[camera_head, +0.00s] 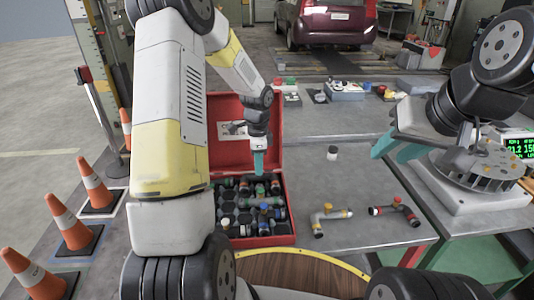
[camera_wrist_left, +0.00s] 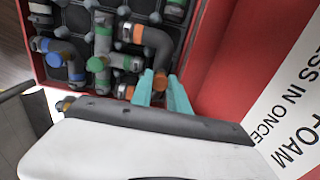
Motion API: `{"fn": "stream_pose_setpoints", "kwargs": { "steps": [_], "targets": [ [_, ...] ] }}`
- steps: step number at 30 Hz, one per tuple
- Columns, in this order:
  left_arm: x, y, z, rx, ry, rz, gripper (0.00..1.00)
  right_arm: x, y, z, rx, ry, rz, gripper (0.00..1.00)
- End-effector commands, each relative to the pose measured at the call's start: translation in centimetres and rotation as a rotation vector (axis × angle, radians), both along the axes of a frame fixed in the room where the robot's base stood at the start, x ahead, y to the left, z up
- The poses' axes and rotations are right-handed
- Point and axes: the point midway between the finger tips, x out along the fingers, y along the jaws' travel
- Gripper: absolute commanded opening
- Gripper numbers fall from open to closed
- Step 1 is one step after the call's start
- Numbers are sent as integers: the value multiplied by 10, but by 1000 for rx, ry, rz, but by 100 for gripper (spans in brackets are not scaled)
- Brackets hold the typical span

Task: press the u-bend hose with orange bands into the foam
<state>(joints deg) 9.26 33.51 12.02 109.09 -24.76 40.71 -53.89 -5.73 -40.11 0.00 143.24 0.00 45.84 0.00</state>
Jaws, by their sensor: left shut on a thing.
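The u-bend hose with orange bands (camera_wrist_left: 157,46) is a dark bent tube at the foam's edge in the left wrist view. My left gripper (camera_head: 258,163) points down over the red case, and its teal fingers also show in the left wrist view (camera_wrist_left: 160,90). I cannot tell how deep the hose sits. The dark foam (camera_head: 228,208) lies in the open red case (camera_head: 287,210) among other fittings. My right gripper (camera_head: 398,148) is open and empty above the right table.
Two pipe fittings, one yellow-banded (camera_head: 330,215) and one red-banded (camera_head: 396,210), lie on the grey table right of the case. A small white-topped cup (camera_head: 332,152) stands behind them. A round grey fixture (camera_head: 478,165) is at right.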

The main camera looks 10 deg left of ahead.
Motion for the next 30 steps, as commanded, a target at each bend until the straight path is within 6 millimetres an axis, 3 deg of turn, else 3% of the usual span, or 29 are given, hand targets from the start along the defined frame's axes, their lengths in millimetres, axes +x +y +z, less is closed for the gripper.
{"fn": "stream_pose_setpoints", "kwargs": {
  "steps": [30],
  "targets": [
    [0,0,-14,0,0,0,0,0,0,0,0,0,0,36]
  ]
}}
